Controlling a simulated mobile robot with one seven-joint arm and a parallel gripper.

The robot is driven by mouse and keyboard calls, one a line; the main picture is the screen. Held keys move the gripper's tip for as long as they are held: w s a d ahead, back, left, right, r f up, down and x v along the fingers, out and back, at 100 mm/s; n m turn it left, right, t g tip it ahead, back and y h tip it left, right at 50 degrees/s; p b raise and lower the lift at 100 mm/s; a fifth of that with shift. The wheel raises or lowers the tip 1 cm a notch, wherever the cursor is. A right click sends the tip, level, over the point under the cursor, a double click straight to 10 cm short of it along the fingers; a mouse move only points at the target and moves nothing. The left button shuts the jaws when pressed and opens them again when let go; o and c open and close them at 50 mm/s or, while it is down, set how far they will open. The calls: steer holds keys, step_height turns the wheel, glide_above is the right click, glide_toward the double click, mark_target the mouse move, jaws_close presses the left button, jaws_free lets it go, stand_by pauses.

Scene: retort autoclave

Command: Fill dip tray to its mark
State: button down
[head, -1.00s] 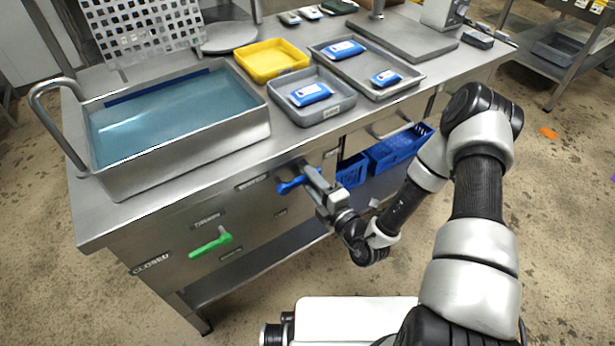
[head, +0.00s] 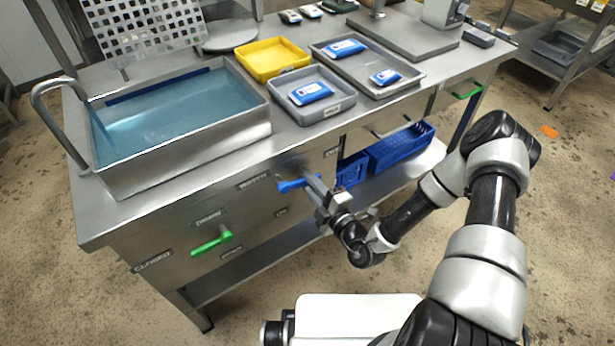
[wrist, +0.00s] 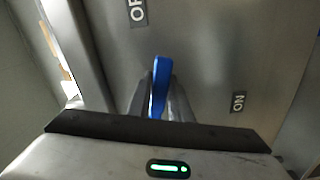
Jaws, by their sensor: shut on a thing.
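The steel dip tray (head: 190,143) sits at the left end of the bench and holds blue-tinted water (head: 165,120). A dark blue band (head: 150,88) runs along its far inner wall, just above the water. A bent spout (head: 50,88) reaches over the tray's left side, with a thin blue stream (head: 98,122) falling from it. My gripper (head: 308,182) is at the bench front, shut on the blue valve handle (head: 288,186). In the wrist view the blue handle (wrist: 159,88) stands between the fingers, with an ON label (wrist: 238,101) to its right and a partly cut-off label above.
A green handle (head: 212,241) is on the front panel, lower left, near a CLOSED label (head: 152,262). A grey tray (head: 325,112) with a blue pack, a yellow tray (head: 270,58) and a steel tray (head: 400,88) with two packs stand on the bench. Blue crates (head: 400,148) sit below.

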steer(key=c, duration=1.6)
jaws_free()
steer(key=p+v, duration=0.1)
steer(key=v, duration=1.6)
steer(key=shift+s+d+p, duration=0.2)
steer(key=shift+s+p, duration=0.05)
steer(key=shift+p, duration=0.1)
